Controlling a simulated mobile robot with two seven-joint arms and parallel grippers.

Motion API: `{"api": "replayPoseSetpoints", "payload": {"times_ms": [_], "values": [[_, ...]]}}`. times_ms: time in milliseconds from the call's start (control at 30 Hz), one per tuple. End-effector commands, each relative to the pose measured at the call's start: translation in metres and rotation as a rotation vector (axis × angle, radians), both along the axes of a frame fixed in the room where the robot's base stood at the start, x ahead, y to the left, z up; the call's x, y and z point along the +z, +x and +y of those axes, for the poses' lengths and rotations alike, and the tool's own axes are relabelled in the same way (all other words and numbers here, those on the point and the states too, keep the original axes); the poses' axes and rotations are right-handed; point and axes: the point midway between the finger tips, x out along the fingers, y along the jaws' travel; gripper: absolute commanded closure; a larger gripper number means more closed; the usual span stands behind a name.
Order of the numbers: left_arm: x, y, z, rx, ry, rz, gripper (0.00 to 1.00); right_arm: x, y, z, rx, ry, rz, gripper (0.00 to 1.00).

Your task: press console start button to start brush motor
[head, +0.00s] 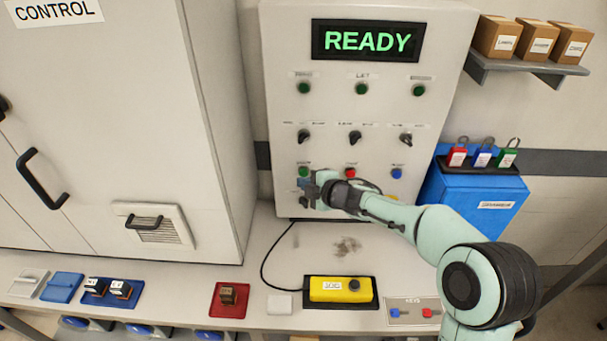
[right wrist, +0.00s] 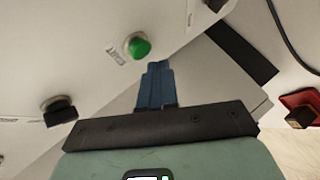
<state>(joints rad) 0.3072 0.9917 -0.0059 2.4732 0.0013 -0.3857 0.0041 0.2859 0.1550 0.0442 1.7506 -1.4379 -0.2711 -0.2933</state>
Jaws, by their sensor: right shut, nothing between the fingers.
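The console (head: 330,100) is a pale upright panel with a display reading READY (head: 366,41) in green. A green button (head: 303,171) sits at the left of its bottom row, beside a red button (head: 351,171) and a blue button (head: 397,173). My right gripper (head: 303,184) is shut and empty, just below the green button in the head view. In the right wrist view its blue fingertips (right wrist: 157,66) are close to the green button (right wrist: 137,47). I cannot tell whether they touch it. My left gripper is not in view.
Black knobs (head: 355,137) and green lamps (head: 362,89) sit above the buttons. A yellow pendant box (head: 340,289) with a cable lies on the bench. A blue box (head: 475,200) with padlocks stands right, and a cabinet (head: 110,100) stands left.

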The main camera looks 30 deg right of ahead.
Motion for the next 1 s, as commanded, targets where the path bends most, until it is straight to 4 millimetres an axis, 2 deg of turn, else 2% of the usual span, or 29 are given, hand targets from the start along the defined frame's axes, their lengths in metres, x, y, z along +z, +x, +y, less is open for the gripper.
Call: {"api": "replayPoseSetpoints", "payload": {"times_ms": [533, 1000], "values": [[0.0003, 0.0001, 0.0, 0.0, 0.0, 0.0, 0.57, 0.0, 0.0002, -0.0001, 0.0, 0.0, 0.0, 1.0], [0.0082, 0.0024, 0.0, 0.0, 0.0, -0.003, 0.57, 0.0, 0.0074, -0.0044, 0.0, 0.0, 0.0, 1.0]]}}
